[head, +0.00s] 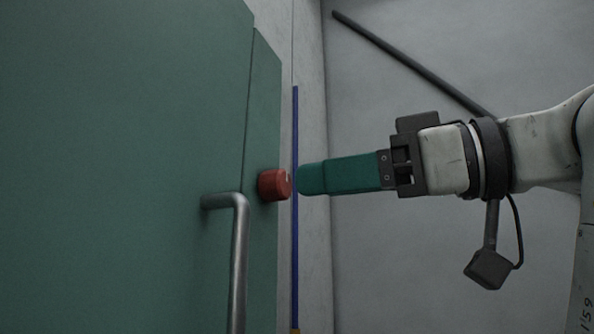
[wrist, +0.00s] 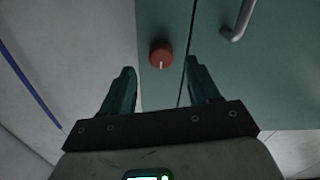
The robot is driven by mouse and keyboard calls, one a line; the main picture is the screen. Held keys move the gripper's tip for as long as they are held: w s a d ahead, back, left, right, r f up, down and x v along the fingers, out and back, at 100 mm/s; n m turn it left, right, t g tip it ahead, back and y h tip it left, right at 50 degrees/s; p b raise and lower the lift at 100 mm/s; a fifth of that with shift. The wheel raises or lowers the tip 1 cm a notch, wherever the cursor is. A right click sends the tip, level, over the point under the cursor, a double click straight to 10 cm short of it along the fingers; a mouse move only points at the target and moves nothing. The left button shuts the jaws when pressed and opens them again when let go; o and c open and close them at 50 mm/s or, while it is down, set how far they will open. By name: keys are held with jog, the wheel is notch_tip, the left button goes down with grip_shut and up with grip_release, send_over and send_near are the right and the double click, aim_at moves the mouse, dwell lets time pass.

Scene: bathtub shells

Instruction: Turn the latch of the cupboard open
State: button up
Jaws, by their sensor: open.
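The cupboard (head: 120,150) is green and fills the left of the head view, with a seam between its door and a narrow side panel. A round red latch knob (head: 274,184) with a pale mark stands out from the side panel. It also shows in the wrist view (wrist: 161,54), ahead of and between the fingers, with its pale mark pointing down. My gripper (head: 310,179) has teal fingers and points at the knob from the right, apart from it. In the wrist view the fingers (wrist: 159,78) are spread with nothing between them.
A grey metal bar handle (head: 239,260) juts from the door left of and below the knob. It shows at upper right in the wrist view (wrist: 240,18). A blue vertical strip (head: 295,230) runs along the pale wall (head: 430,270) beside the cupboard. A dark diagonal bar (head: 410,62) is behind my arm.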

aim_at(287, 186)
jog(key=shift+p+x, duration=0.65)
jog(key=shift+x, duration=1.7)
jog(key=c, duration=1)
jog(key=shift+c, duration=0.2)
